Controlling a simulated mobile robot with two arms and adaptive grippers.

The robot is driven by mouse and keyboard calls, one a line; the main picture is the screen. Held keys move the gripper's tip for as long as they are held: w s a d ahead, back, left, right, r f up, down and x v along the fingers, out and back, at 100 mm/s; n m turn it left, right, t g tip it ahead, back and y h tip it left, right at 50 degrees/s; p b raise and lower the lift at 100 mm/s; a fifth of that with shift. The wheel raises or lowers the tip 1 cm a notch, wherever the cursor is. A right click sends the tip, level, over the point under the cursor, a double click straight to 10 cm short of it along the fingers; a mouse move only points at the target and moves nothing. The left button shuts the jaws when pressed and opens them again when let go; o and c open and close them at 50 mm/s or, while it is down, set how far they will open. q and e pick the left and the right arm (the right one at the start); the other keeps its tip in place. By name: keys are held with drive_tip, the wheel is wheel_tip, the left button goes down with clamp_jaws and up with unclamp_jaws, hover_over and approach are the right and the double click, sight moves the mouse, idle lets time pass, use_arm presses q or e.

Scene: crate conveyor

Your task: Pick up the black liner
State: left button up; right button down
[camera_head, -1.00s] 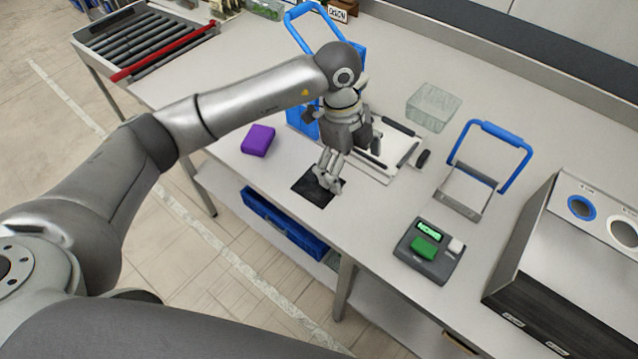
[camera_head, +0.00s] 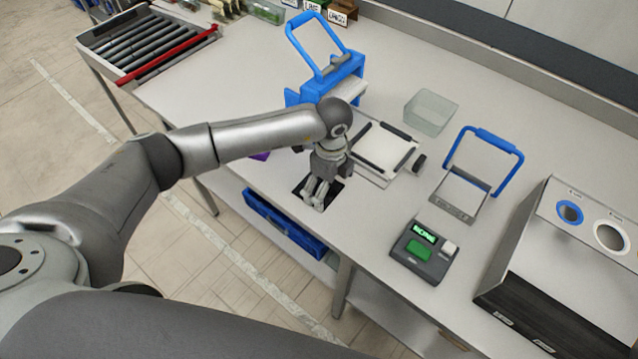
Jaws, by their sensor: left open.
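The black liner (camera_head: 335,188) lies flat on the worktable near its front edge. It is a thin dark square, partly hidden by my gripper. My left gripper (camera_head: 315,203) points down over the liner with its fingers open. Its fingertips are close to the liner's surface; I cannot tell whether they touch it. My right gripper is not in view.
A purple block (camera_head: 259,156) is mostly hidden behind my arm. A white board with black bars (camera_head: 384,152), a clear box (camera_head: 430,111), a blue-handled press (camera_head: 325,75), a blue-handled frame (camera_head: 470,188) and a keypad device (camera_head: 424,252) stand around. A roller conveyor (camera_head: 150,42) is at back left.

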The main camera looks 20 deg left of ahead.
use_arm(q)
drive_tip(key=shift+f, duration=0.6)
clamp_jaws()
idle(0.4)
